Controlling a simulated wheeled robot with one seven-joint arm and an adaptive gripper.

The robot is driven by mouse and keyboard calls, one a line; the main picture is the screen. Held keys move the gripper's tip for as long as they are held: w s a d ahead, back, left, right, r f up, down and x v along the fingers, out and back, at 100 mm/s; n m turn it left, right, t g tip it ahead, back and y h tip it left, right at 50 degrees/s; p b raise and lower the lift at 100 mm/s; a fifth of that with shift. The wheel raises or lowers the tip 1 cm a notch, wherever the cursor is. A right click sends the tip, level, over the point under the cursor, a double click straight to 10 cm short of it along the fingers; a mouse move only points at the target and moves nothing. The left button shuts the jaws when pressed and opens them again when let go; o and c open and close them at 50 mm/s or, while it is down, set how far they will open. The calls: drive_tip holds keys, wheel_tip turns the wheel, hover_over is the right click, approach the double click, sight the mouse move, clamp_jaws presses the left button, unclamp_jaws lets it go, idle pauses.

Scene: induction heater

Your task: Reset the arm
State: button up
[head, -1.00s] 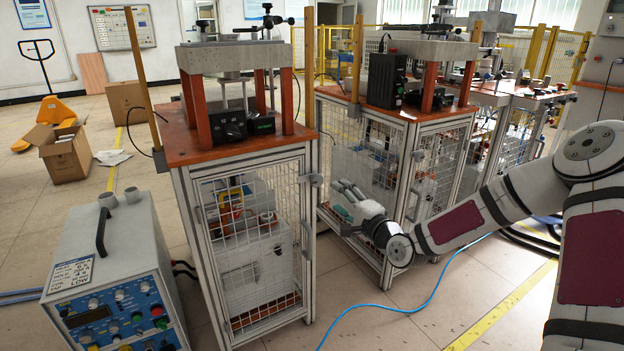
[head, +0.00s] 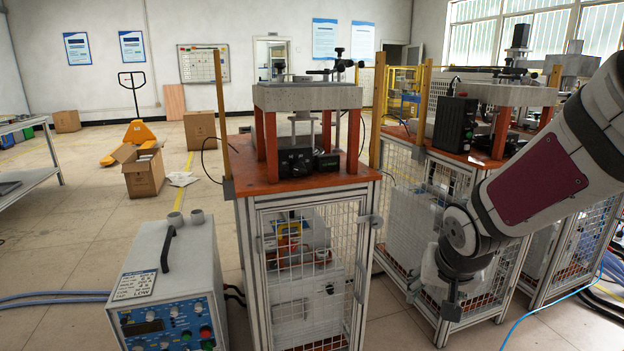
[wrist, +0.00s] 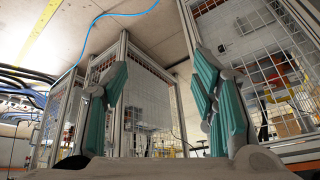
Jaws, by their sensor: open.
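My gripper (wrist: 160,105) shows in the wrist view with two teal fingers set wide apart and nothing between them. Behind the fingers are the mesh sides of the cabinets. In the head view my arm comes in from the right, and its wrist end hangs in front of the second mesh cabinet (head: 408,215). The fingers are mostly hidden there.
The blue-fronted induction heater (head: 165,275) stands on the floor at lower left. A mesh cabinet with an orange top (head: 240,185) is right of it. A blue hose (head: 545,308) lies on the floor at right. The floor at left (head: 60,250) is mostly open.

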drive_tip(key=s+a+r+n+g, duration=0.1)
drive_tip(key=s+r+g, duration=0.15)
drive_tip(key=s, duration=0.85)
drive_tip(key=s+a+r+n+g+y, duration=0.1)
drive_tip(key=s+a+r, duration=0.15)
drive_tip(key=s, duration=0.85)
drive_tip(key=s+r+n+g, duration=0.2)
drive_tip(key=s+r, duration=0.2)
drive_tip(key=s, duration=0.7)
wheel_tip(320, 180, up, 32)
drive_tip(key=t+p, duration=0.4)
drive_tip(key=p, duration=2.6)
drive_tip(key=shift+f, duration=0.2)
